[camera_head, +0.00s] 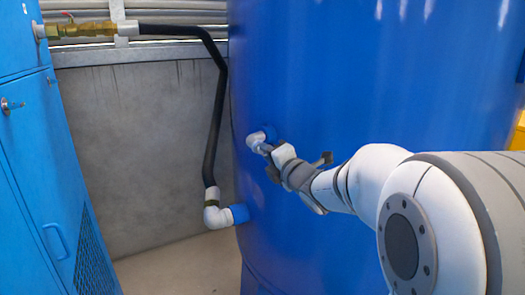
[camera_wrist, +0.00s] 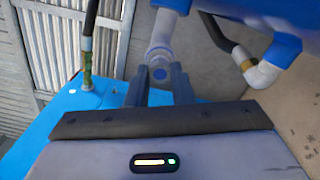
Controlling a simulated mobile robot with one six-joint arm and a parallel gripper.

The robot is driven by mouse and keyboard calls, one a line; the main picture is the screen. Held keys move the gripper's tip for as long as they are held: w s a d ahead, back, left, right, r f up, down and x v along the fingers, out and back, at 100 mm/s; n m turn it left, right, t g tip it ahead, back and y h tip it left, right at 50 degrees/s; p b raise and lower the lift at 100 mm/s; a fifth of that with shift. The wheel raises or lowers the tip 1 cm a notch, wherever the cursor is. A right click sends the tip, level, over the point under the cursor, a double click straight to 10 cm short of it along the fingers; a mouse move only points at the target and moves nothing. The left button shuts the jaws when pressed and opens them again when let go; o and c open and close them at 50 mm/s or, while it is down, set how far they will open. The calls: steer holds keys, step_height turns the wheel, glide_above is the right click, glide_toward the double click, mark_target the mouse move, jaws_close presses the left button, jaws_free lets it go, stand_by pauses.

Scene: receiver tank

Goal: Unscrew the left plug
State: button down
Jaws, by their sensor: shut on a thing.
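The left plug shows in the head view as a pale grey-white fitting (camera_head: 257,140) on a blue stub at the side of the blue tank (camera_head: 330,90). My gripper (camera_head: 268,151) is at its outer end. In the wrist view the fitting (camera_wrist: 165,30) runs down from the blue tank stub to between the two dark fingers of my gripper (camera_wrist: 160,74). The fingers are shut on its end, where a blue ring and a grey round part show. The fingers and wrist hide part of the plug in the head view.
A black hose (camera_head: 217,110) runs down left of the tank to a white elbow (camera_head: 215,214) on a lower blue stub. A blue cabinet (camera_head: 45,170) stands at the left. A brass valve (camera_head: 75,30) is at its top. Bare floor lies between cabinet and tank.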

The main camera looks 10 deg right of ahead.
steer(key=s+d+n+b, duration=0.2)
steer(key=s+n, duration=0.3)
steer(key=n, duration=0.1)
steer(key=shift+s+n, duration=0.3)
steer(key=shift+s, duration=0.1)
stand_by(0.5)
